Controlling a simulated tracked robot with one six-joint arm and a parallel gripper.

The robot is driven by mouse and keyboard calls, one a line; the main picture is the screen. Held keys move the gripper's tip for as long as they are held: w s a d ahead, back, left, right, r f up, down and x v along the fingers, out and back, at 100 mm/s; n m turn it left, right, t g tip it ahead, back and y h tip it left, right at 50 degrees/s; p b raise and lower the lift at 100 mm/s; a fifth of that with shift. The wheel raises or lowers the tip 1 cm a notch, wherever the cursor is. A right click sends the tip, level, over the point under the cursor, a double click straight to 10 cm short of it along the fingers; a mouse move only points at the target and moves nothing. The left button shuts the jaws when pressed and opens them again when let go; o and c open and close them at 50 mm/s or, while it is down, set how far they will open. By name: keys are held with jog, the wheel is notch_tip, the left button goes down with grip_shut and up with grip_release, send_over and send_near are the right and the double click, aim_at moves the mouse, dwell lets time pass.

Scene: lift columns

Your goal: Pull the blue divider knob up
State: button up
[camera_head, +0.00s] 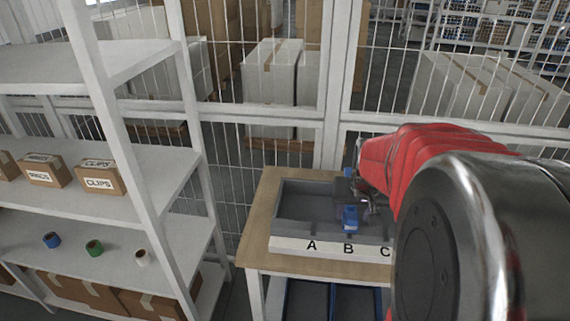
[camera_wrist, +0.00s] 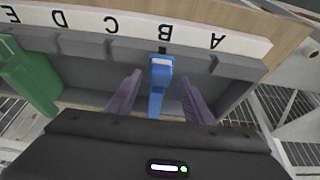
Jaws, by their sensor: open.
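The blue divider knob (camera_wrist: 158,88) stands up in the grey tray, in line with the letter B, in the wrist view. In the head view the blue knob (camera_head: 350,216) shows just above the B, partly behind my arm's end. My gripper (camera_wrist: 160,83) is open, with one dark finger on each side of the knob and a visible gap to it on both sides. In the head view my gripper (camera_head: 362,205) is small and partly hidden by my red and metal arm. Whether the fingers are level with the knob is hard to tell.
The grey tray (camera_head: 292,212) sits on a wooden table and has a white label strip (camera_head: 330,249). A white shelf (camera_head: 150,170) with small boxes stands left, and a wire fence rises behind.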

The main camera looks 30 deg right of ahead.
jog(key=shift+w+d+f, duration=0.1)
jog(key=shift+w+f, duration=0.05)
jog(key=shift+f, duration=0.3)
grip_shut()
dwell(0.4)
